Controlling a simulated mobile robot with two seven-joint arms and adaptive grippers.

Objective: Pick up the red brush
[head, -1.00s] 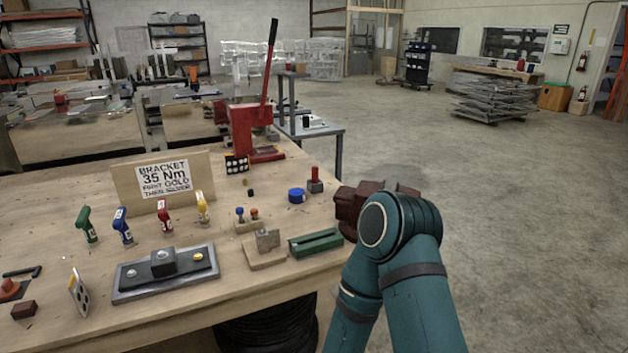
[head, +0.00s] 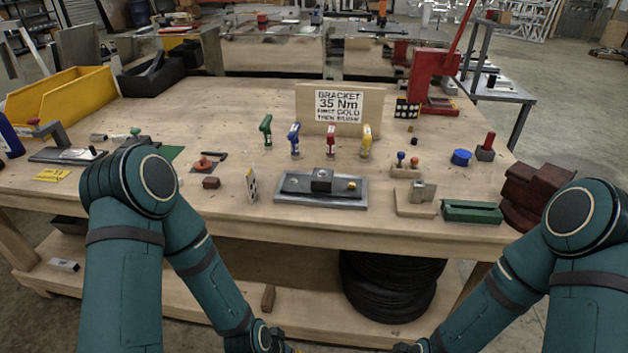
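No thing in the head view can be told for sure as a brush. A small upright red piece (head: 488,141) stands on a dark grey block at the right of the workbench (head: 225,110), and it may be the red brush. A red-handled tool (head: 331,143) stands in a row with green, blue and yellow ones in front of the sign. My two arms hang down in front of the bench, and their lower ends run to the bottom edge of the picture. The fingers of both grippers are out of view.
A sign (head: 339,106), a grey fixture plate (head: 320,190), a green block (head: 472,211) and a blue round piece (head: 461,157) are on the bench. A red press (head: 432,75) stands behind at right. A yellow bin (head: 62,95) is at left. A black coil (head: 388,285) lies below.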

